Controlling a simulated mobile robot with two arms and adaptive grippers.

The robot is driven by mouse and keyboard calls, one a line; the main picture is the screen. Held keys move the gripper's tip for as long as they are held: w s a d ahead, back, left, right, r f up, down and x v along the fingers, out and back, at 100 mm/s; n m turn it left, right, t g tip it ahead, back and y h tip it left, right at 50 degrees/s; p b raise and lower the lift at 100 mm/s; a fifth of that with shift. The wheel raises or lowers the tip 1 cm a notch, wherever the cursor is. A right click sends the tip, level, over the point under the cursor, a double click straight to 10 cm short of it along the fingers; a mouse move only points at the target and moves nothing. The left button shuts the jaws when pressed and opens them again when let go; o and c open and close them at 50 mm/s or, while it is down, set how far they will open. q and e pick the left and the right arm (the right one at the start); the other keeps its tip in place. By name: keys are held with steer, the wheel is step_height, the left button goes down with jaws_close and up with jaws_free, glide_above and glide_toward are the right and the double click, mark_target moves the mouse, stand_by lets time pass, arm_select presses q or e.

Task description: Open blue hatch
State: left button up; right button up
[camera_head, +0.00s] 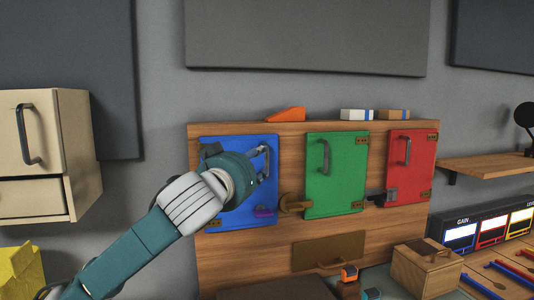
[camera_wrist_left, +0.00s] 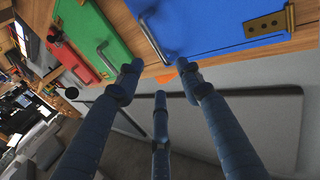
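The blue hatch (camera_head: 240,215) is at the left of a wooden panel and looks closed, its face flat with the panel. Its grey handle (camera_head: 267,162) is near its right edge. A small purple piece (camera_head: 264,211) sits at its lower right. My left gripper (camera_head: 258,160) is in front of the hatch at the handle and hides part of the blue face. In the left wrist view the left gripper (camera_wrist_left: 158,72) has its fingers spread, with the blue hatch's handle (camera_wrist_left: 153,40) at the gap between the tips. Contact cannot be told. My right gripper is not in view.
A green hatch (camera_head: 337,180) with a brown latch (camera_head: 293,203) and a red hatch (camera_head: 411,165) with a grey latch (camera_head: 382,197) are to the right. A cream cabinet (camera_head: 75,150) is at the left. A wooden box (camera_head: 425,270) stands at the lower right.

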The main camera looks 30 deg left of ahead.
mark_target(268, 155)
arm_select(q)
steer(key=p+x, duration=0.1)
steer(key=x, duration=0.3)
steer(key=p+x, duration=0.1)
steer(key=x, duration=0.2)
steer(key=shift+w+a+f, duration=0.1)
steer(key=shift+w, duration=0.2)
steer(key=shift+w+a+f, duration=0.1)
steer(key=shift+w, duration=0.35)
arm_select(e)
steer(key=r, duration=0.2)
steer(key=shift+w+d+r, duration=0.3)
arm_select(q)
steer(key=c, duration=0.9)
jaws_close()
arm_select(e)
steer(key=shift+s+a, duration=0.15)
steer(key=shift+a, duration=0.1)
